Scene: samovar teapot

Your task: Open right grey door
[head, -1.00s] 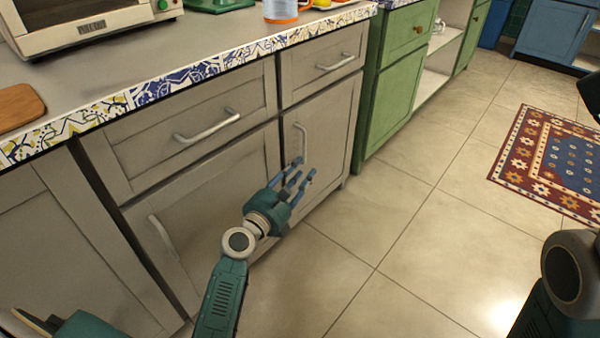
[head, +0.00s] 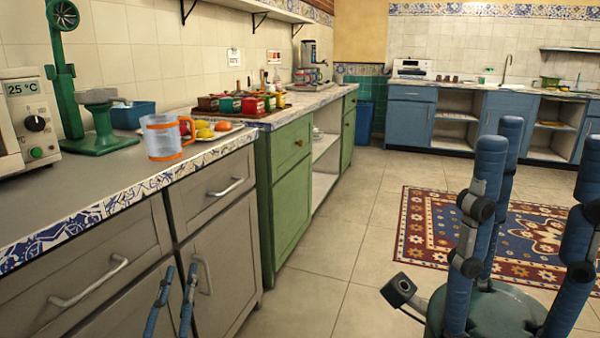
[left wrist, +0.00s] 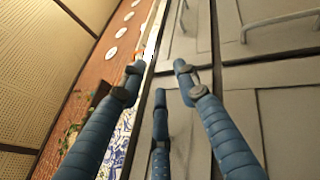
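The right grey door (head: 232,270) is shut, in the lower cabinet left of the green one. Its upright handle (head: 203,273) is near its left edge; it also shows at the upper right in the left wrist view (left wrist: 282,22). My left gripper (head: 177,280) shows only its blue fingers at the bottom edge, just left of and apart from the handle. In the left wrist view its fingers (left wrist: 160,78) are spread with nothing between them. My right gripper (head: 535,165) is large at the right, its fingers spread and empty.
A grey drawer (head: 215,195) with a handle is above the door. The counter edge (head: 130,195) juts out above, bearing a glass mug (head: 162,137) and a plate of fruit. A green cabinet (head: 290,180) adjoins on the right.

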